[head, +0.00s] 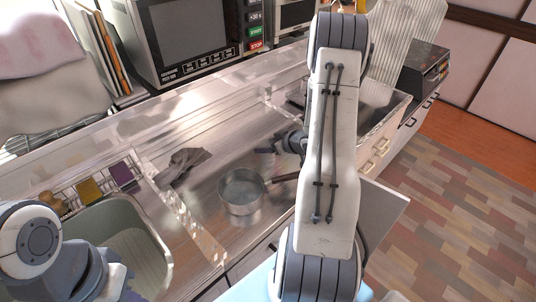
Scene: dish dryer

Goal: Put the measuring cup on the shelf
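A round metal cup with a dark handle (241,190), which looks like a small saucepan, stands upright on the steel counter. I take it as the measuring cup, but no markings show. My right gripper (272,150) is just beyond the cup and its handle, low over the counter. My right arm hides part of it, and its finger gap is unclear. I see nothing held in it. My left gripper (122,287) is at the bottom left edge, mostly cut off, by the sink. I cannot tell which surface is the shelf.
A grey-green sink basin (128,232) is at the lower left, with sponges (90,190) in a rack behind it. A grey cloth (182,165) lies on the counter. A microwave (190,40) stands at the back. Clear panels edge the counter.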

